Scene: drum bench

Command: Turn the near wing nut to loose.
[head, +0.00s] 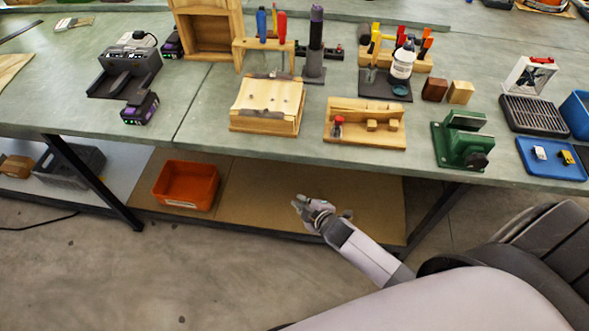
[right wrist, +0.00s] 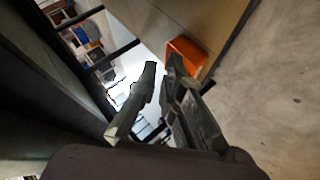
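I cannot make out a wing nut for certain at this size. A pale wooden block (head: 268,105) with small dark fittings on its top and edges sits near the front edge of the bench. To its right is a wooden fixture (head: 365,134) with a small red-topped part (head: 338,122). My right gripper (head: 298,203) is in front of the bench, below the bench top, and apart from both. In the right wrist view its two fingers (right wrist: 161,66) stand apart with nothing between them. My left gripper is out of view.
The green bench top (head: 215,100) carries a green vise-like block (head: 462,140), a blue tray (head: 550,170) and a tool rack behind the wooden block. An orange bin (head: 186,185) stands on the lower shelf (head: 250,190), also seen in the right wrist view (right wrist: 186,54).

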